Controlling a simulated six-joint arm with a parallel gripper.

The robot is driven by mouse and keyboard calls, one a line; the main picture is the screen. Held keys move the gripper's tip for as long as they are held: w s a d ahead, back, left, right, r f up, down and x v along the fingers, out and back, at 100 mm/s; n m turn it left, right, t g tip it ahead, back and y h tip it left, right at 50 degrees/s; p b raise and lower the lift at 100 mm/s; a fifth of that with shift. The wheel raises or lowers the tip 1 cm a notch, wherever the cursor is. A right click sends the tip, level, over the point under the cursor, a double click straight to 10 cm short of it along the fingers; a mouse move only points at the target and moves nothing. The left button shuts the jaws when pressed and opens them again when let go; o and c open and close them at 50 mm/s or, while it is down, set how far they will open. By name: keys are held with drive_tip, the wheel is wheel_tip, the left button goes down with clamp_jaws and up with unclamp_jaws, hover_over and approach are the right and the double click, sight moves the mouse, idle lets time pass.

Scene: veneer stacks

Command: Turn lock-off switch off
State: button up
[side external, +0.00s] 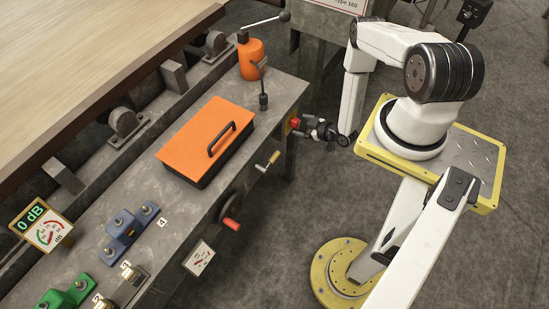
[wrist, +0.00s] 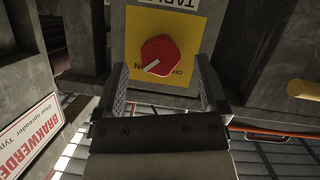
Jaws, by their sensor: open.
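The lock-off switch is a red faceted knob (wrist: 163,52) on a yellow plate (wrist: 190,30). In the wrist view its white pointer mark slants to the lower left, and the upside-down lettering below it is partly hidden. My gripper (wrist: 160,78) is open, with one finger on each side of the knob's lower part. It also shows in the side view (side external: 305,124), level with the knob. I cannot tell whether the fingers touch it.
The bench top (side external: 225,165) carries an orange lidded box (side external: 200,135), an orange can (side external: 251,58) and blue (side external: 128,228) and green clamps.

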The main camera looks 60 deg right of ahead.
drive_tip(key=shift+x, duration=1.35)
drive_tip(key=shift+c, duration=0.2)
clamp_jaws()
